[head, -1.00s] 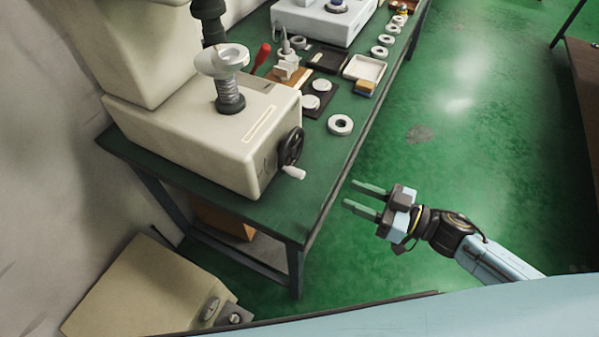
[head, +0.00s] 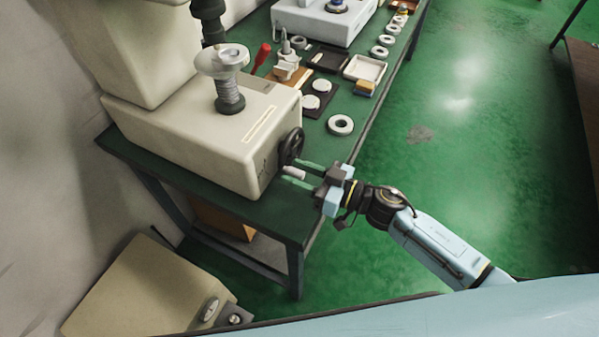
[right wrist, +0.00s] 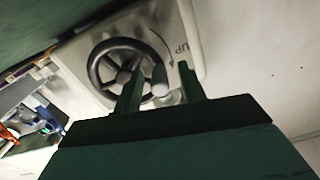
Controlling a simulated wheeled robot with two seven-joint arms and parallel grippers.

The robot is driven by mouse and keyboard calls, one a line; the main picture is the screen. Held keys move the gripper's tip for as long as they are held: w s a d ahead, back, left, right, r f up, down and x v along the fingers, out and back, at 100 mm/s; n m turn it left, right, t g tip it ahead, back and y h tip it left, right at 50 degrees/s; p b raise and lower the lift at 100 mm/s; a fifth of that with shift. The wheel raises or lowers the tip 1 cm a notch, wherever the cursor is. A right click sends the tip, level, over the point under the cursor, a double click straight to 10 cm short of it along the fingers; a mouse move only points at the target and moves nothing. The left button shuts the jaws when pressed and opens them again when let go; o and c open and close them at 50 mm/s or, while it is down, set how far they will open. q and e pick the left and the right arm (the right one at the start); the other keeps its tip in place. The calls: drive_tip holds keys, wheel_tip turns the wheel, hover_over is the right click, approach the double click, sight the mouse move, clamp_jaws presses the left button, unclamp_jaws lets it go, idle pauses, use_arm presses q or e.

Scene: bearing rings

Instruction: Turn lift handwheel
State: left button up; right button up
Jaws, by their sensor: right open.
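The black lift handwheel (head: 290,146) is on the right-hand face of the cream machine (head: 200,140). Its pale crank handle (head: 294,172) sticks out toward my right gripper. My right gripper (head: 296,173) is open, with its two green fingers on either side of the handle. In the right wrist view the wheel (right wrist: 98,66) shows behind the fingers. The handle's end (right wrist: 160,88) lies between the fingertips (right wrist: 158,85), with gaps visible at both sides. "UP" and an arrow are marked on the panel beside the wheel. My left gripper is not in view.
The machine stands on a green bench (head: 270,215). A bearing ring (head: 340,125) lies near the bench edge behind my gripper. Several rings, a white tray (head: 365,68) and a red-handled tool (head: 261,57) are farther back. The floor right of the bench is clear.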

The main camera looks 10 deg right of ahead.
clamp_jaws()
drive_tip(key=shift+f, duration=0.1)
idle(0.3)
drive_tip(key=n, duration=0.1)
drive_tip(key=f+n, duration=0.1)
drive_tip(key=shift+n, duration=0.4)
drive_tip(key=shift+w+d+f+n+b, duration=0.2)
drive_tip(key=shift+f+n+b, duration=0.15)
drive_tip(key=shift+n, duration=0.7)
drive_tip(key=shift+w+d+f+n+b, duration=0.15)
drive_tip(key=shift+f+n, duration=0.3)
drive_tip(key=shift+n, duration=0.6)
unclamp_jaws()
